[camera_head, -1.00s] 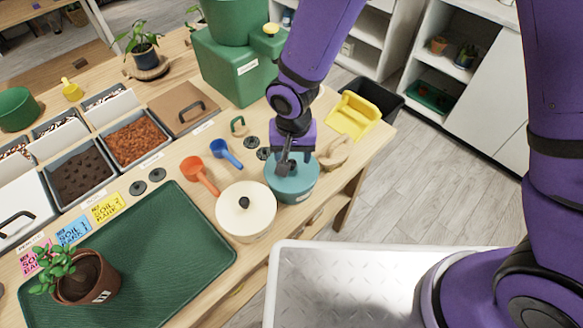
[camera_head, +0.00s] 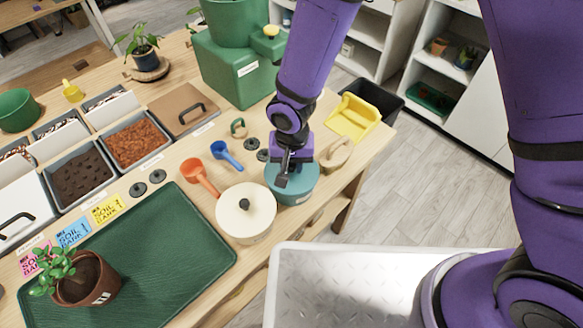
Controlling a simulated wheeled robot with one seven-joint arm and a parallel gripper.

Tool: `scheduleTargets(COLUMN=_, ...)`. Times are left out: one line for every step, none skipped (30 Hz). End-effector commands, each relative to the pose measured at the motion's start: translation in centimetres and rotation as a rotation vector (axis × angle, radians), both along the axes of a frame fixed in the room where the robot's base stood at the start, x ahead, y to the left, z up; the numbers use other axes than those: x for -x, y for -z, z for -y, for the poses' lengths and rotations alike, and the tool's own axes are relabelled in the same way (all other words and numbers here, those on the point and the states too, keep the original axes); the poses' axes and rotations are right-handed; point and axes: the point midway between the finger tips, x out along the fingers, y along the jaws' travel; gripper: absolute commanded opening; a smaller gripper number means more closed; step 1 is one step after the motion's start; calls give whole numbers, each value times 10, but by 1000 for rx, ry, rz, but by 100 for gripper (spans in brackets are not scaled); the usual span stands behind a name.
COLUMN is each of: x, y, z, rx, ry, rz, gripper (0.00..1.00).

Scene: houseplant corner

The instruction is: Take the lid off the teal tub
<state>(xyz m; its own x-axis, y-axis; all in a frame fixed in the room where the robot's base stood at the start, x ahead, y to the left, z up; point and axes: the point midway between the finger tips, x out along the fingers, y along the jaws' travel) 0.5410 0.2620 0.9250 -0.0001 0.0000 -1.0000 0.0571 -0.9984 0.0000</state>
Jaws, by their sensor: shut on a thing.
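The teal tub (camera_head: 293,196) stands near the front edge of the wooden bench, right of a cream pot with a cream lid. The lid's knob is hidden by the fingers. I cannot tell whether the lid is raised from the rim.
The cream pot (camera_head: 246,212) stands close on the left. A wooden-handled brush (camera_head: 338,153) lies just right of the tub. Orange (camera_head: 198,176) and blue (camera_head: 224,154) scoops lie behind. The green tray (camera_head: 150,250) with a potted plant (camera_head: 84,278) is at front left.

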Motion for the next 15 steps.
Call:
scheduleTargets(x=0, y=0, z=0, rx=0, ry=0, rz=0, gripper=2)
scheduleTargets(x=0, y=0, z=0, rx=0, ry=0, rz=0, gripper=2)
scheduleTargets(x=0, y=-1, z=0, rx=0, ry=0, rz=0, gripper=2)
scheduleTargets(x=0, y=-2, z=0, rx=0, ry=0, rz=0, gripper=2)
scheduleTargets(x=0, y=-3, z=0, rx=0, ry=0, rz=1, gripper=2)
scheduleTargets(x=0, y=-5, z=0, rx=-1, ry=0, rz=1, gripper=2)
scheduleTargets(x=0, y=-7, z=0, rx=-1, ry=0, rz=1, gripper=2)
scheduleTargets(x=-1, y=-10, z=0, rx=-1, ry=0, rz=2, gripper=2)
scheduleTargets(x=-1, y=-13, z=0, rx=-2, ry=0, rz=2, gripper=2)
scheduleTargets(x=-1, y=-16, z=0, rx=-2, ry=0, rz=2, gripper=2)
scheduleTargets(x=-1, y=-20, z=0, rx=-2, ry=0, rz=2, gripper=2)
scheduleTargets(x=-1, y=-25, z=0, rx=-2, ry=1, rz=3, gripper=2)
scheduleTargets(x=-1, y=-29, z=0, rx=-2, ry=1, rz=3, gripper=2)
scheduleTargets(x=-1, y=-34, z=0, rx=-3, ry=0, rz=3, gripper=2)
scheduleTargets(x=-1, y=-40, z=0, rx=-2, ry=0, rz=3, gripper=2)
